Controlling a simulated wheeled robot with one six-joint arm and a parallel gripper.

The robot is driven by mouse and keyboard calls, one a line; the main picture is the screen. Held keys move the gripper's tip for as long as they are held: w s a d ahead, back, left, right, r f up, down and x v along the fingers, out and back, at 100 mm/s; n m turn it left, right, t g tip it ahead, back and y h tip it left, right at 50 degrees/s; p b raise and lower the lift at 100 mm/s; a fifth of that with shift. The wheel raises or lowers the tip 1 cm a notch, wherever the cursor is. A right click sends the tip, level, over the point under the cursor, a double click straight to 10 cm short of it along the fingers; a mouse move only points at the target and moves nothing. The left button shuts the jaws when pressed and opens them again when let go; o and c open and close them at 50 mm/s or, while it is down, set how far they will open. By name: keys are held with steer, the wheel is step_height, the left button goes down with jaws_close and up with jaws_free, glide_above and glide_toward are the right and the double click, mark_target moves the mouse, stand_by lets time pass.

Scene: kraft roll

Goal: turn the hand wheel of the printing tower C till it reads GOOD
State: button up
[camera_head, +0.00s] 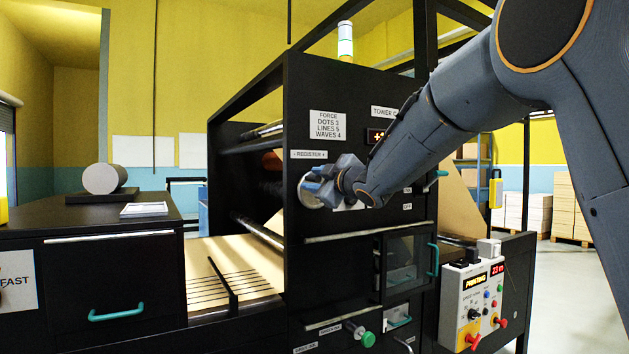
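The black printing tower (345,90) stands in the middle, with a "TOWER" sign (384,112) whose letter is partly covered by my arm. The round, pale hand wheel (306,198) sits on its front panel below the "- REGISTER +" label (309,154). My gripper (318,186) is at the wheel, over its right part, and hides much of it. Whether its fingers are closed on the wheel, I cannot tell. A small display (376,136) shows an orange plus sign. The rest of its reading is hidden behind my arm.
A control box (473,306) reading "PRINTING" and "23 m" stands at lower right. A green knob (367,339) and a teal-handled window door (405,262) are below the wheel. A dark cabinet (110,260) stands left. Open floor lies at right.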

steer(key=shift+b+v, duration=0.9)
steer(key=shift+v, duration=3.05)
steer(key=s+d+f+m+g+h, duration=0.2)
steer(key=s+d+f+m+h, duration=0.15)
steer(key=d+f, duration=0.45)
steer(key=s+d+f+m+g+h, duration=0.2)
steer(key=s+d+f+m+h, duration=0.15)
steer(key=f, duration=0.75)
steer(key=s+d+f+m+g+h, duration=0.1)
steer(key=s+d+f+m+h, duration=0.2)
steer(key=d+f, duration=0.5)
steer(key=s+f+m+g, duration=0.2)
steer(key=s+f, duration=0.4)
steer(key=s, duration=0.3)
steer(key=s+d+f+m+g, duration=0.1)
steer(key=s+f+g, duration=0.3)
steer(key=s, duration=0.5)
steer(key=s+d+f+m+g, duration=0.1)
steer(key=s+f+m+g, duration=0.2)
steer(key=s+f, duration=0.5)
steer(key=shift+s+d+f+m+g, duration=0.2)
steer(key=shift+s+m+g, duration=0.1)
steer(key=shift+s+m, duration=0.25)
